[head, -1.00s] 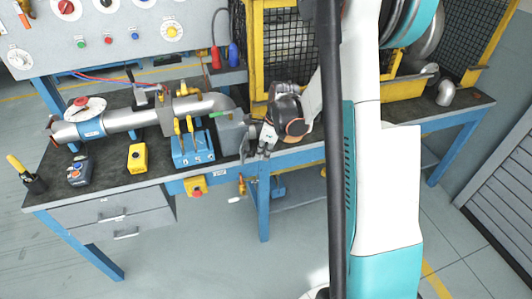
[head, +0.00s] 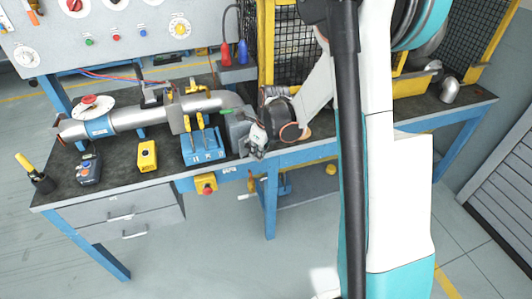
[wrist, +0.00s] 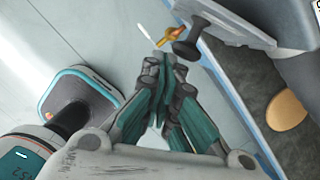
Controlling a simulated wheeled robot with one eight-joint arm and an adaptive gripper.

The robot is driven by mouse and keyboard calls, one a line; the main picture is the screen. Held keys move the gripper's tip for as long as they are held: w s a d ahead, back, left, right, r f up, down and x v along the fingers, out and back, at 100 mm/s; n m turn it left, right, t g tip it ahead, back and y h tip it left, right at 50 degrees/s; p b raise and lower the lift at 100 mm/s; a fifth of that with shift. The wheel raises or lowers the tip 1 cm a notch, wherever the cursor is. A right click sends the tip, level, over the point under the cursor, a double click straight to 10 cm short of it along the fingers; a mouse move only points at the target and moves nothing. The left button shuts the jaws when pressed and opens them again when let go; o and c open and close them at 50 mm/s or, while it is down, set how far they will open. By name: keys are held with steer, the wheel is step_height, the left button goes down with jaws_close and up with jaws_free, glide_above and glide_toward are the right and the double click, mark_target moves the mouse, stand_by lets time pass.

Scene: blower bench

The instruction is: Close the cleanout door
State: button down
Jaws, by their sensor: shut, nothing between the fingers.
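The grey cleanout box (head: 238,128) stands at the right end of the large pipe on the bench. In the wrist view a grey door-like panel (wrist: 235,22) with a black knob (wrist: 190,42) runs along the top. I cannot tell how far it stands open. In the wrist view my gripper (wrist: 165,62) is shut and empty. Its fingertips are just left of and below the knob, with no clear contact.
A blue lever block (head: 203,147) and a yellow button box (head: 147,156) stand left of the box. A yellow emergency-stop box (head: 206,184) hangs on the front edge. A small valve with a white handle (head: 246,196) is below the bench. The floor in front is clear.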

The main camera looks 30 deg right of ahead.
mark_target(244, 151)
steer(key=shift+w+a, duration=1.45)
steer(key=shift+a, duration=0.3)
stand_by(0.8)
